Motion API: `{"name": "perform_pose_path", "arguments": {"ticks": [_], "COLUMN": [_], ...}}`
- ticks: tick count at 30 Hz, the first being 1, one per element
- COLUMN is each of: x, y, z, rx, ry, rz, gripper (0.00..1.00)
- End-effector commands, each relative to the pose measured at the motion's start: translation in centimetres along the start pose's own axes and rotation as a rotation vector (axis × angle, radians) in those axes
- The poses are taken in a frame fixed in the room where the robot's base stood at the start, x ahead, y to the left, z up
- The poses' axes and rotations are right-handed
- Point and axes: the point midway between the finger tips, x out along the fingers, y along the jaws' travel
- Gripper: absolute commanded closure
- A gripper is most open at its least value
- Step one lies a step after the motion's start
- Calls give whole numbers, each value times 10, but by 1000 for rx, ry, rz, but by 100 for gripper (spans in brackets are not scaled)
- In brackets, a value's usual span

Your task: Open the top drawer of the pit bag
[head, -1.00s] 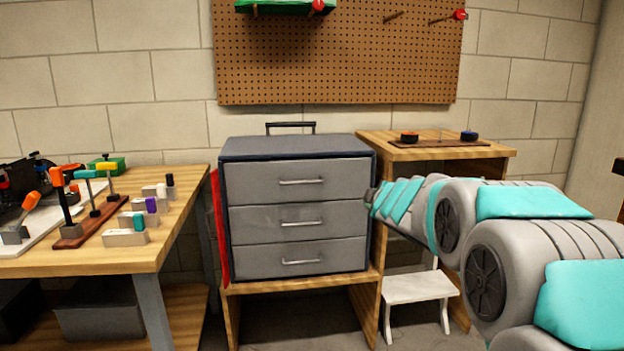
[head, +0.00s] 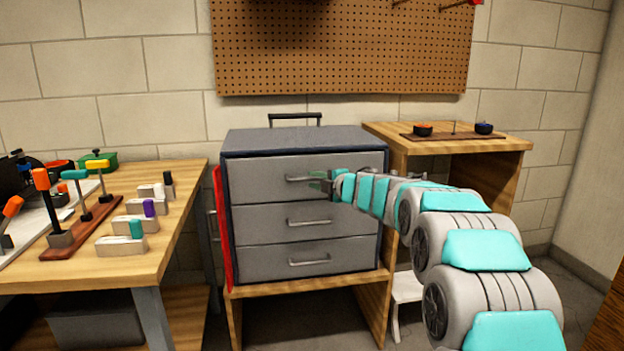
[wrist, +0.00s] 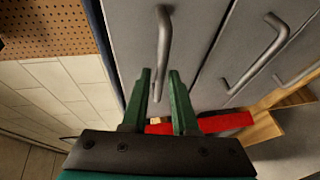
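The pit bag (head: 305,138) is a grey box of three drawers with a black top handle. Its top drawer (head: 258,190) is closed, flush with the drawers below. The top drawer's silver bar handle (head: 298,179) is partly covered by my gripper (head: 321,182), which reaches its right end. In the wrist view, my gripper's green fingers (wrist: 160,76) are apart, and the top handle (wrist: 164,40) runs down between their tips. A gap shows on both sides of the bar, so the fingers are open and not pressed on it.
The pit bag stands on a wooden stand (head: 300,285). A workbench (head: 180,180) with tools is on the left, and a red panel (head: 223,235) stands against the bag's left side. A wooden shelf unit (head: 512,144) is at the right, behind my arm.

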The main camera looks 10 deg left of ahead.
Motion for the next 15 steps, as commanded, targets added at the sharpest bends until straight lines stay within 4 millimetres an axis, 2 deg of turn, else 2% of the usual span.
{"name": "perform_pose_path", "arguments": {"ticks": [6,15], "x": [19,23], "y": [-2,-1], "z": [0,1], "rx": [2,2], "ry": [-1,-3], "rz": [-4,-2], "gripper": [73,73]}}
